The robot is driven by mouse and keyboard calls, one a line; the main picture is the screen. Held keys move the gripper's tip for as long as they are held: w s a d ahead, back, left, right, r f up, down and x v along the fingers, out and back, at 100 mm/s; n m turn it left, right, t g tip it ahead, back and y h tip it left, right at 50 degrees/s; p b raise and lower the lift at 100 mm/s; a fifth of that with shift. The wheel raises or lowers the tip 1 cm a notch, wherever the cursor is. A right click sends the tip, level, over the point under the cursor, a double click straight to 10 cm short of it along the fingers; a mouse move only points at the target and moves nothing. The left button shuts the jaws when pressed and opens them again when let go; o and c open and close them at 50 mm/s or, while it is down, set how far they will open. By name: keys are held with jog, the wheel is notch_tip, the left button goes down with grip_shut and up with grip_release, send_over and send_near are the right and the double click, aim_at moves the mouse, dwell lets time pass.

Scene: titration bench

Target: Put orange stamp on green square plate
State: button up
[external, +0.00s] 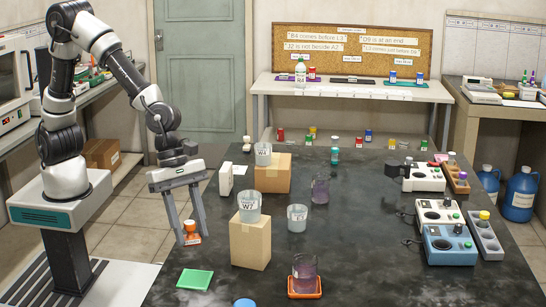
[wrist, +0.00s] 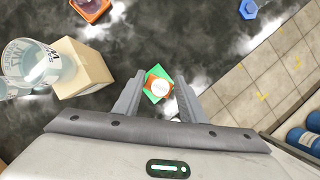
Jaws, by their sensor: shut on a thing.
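My gripper (external: 188,223) points down at the left of the dark table, with its two fingertips closed around the orange stamp (external: 192,238). The stamp is upright. In the wrist view the orange stamp (wrist: 158,90) sits between the fingertips (wrist: 160,80), its pale round top facing the camera. The green square plate (external: 195,279) lies flat and bare at the table's front left, nearer the external camera than the stamp. In the wrist view the stamp covers part of the green plate (wrist: 153,73); the stamp appears above it, apart from it in the external view.
A cardboard box (external: 250,245) bearing a labelled beaker (external: 249,206) stands right of my gripper. An orange tray (external: 305,293) with a purple beaker and a blue item (external: 244,302) are at the front. Another box (external: 272,178) stands farther back. Titration devices (external: 448,245) line the right.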

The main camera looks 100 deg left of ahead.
notch_tip(320, 180, down, 10)
jog(key=b, duration=0.4)
jog(key=shift+r, duration=0.1)
jog(key=shift+f, duration=0.25)
jog(key=o, duration=1.1)
jog(key=shift+c, duration=0.2)
jog(key=shift+r, duration=0.1)
jog(key=shift+r, duration=0.35)
jog(key=p+v, duration=0.4)
jog(key=v, duration=0.7)
jog(key=shift+s+a+r+p, duration=0.2)
jog(key=shift+r+p, duration=0.05)
jog(key=shift+p, duration=0.1)
